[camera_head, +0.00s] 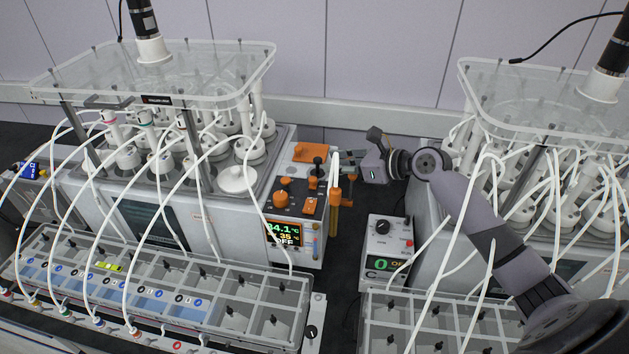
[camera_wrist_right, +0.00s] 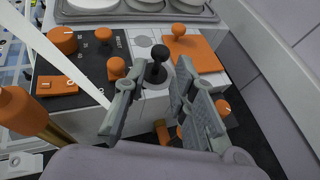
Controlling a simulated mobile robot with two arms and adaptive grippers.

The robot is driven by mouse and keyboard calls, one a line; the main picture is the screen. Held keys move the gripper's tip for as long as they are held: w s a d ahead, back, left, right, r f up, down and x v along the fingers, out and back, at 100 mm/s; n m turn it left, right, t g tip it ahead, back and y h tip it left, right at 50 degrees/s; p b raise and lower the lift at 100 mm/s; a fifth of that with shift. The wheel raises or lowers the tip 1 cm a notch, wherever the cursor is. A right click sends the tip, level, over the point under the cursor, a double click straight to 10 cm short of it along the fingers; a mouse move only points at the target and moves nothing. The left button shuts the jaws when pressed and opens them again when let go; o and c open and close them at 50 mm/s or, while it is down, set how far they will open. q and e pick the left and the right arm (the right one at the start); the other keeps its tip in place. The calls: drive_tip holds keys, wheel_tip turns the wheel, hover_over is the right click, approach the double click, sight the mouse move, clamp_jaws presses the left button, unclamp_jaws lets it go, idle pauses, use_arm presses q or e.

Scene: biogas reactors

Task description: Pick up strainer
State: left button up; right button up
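A small black-knobbed piece (camera_head: 318,161) stands upright on the top panel of the left reactor's control unit. It looks like the strainer, but only its black handle shows clearly. In the right wrist view the black handle (camera_wrist_right: 157,62) appears between the fingertips, on a pale round fitting. My right gripper (camera_head: 346,158) is just to the right of it in the head view. In the wrist view the right gripper (camera_wrist_right: 158,74) is open, its two fingers apart with nothing clamped between them. My left gripper is not in view.
An orange plate with a knob (camera_wrist_right: 192,46) lies beside the black handle, and an orange knob (camera_wrist_right: 116,68) stands on the other side. An orange-brown cylinder (camera_head: 334,212) and a white tube (camera_head: 330,200) are close to the gripper. A dial box (camera_head: 389,240) stands below.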

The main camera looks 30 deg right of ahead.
sight(318, 163)
drive_tip(key=b+x, duration=0.4)
drive_tip(key=x, duration=0.1)
drive_tip(key=shift+w+a+f, duration=0.1)
drive_tip(key=shift+w+f, duration=0.05)
drive_tip(key=shift+f, duration=0.1)
drive_tip(key=shift+w+a, duration=0.15)
drive_tip(key=shift+w, duration=0.15)
drive_tip(key=shift+r, duration=0.1)
drive_tip(key=shift+s, duration=0.1)
drive_tip(key=shift+c, duration=0.4)
clamp_jaws()
